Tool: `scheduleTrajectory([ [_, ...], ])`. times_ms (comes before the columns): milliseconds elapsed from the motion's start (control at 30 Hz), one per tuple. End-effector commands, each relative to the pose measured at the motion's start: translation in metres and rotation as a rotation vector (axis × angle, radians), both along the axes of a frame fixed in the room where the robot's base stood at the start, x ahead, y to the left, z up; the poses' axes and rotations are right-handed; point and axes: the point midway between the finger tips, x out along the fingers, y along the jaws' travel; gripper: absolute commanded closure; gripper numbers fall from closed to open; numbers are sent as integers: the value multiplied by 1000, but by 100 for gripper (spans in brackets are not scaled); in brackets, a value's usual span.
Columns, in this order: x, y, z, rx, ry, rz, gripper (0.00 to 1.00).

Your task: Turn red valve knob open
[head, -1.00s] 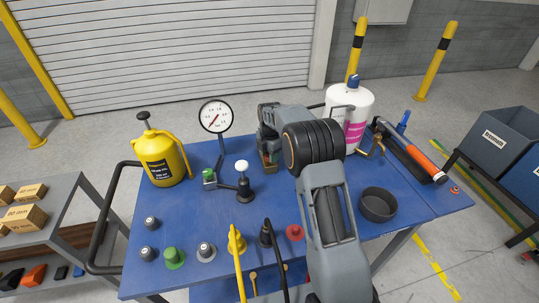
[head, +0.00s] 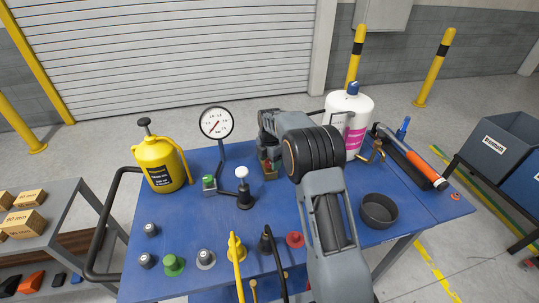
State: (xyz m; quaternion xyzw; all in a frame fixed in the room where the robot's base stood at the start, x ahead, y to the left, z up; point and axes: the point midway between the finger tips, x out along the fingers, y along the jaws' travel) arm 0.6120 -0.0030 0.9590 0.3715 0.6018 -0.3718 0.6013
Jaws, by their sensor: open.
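A red round knob (head: 295,240) stands near the front edge of the blue table (head: 215,285), just left of my forearm. My arm reaches up from the bottom of the head view and bends away over the table. Its wrist end with my gripper (head: 270,158) is at the back of the table, farther from me than the red knob and apart from it. The gripper is open; its fingers are partly hidden and hard to make out against a small block behind the elbow.
Green (head: 173,265) and grey (head: 205,259) knobs, a yellow lever (head: 236,251) and a black lever (head: 266,242) line the front. A gauge (head: 216,122), yellow can (head: 162,166), white bottle (head: 348,115), black bowl (head: 378,211) and orange-ended tool (head: 418,164) stand around.

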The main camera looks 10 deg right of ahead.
Motion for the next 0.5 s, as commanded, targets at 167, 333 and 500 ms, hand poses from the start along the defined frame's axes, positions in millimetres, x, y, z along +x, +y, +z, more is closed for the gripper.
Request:
scheduleTrajectory([
  [167,1,0,21,0,-5,0,35],
  [333,1,0,56,0,-7,0,35],
  [500,1,0,91,0,-6,0,35],
])
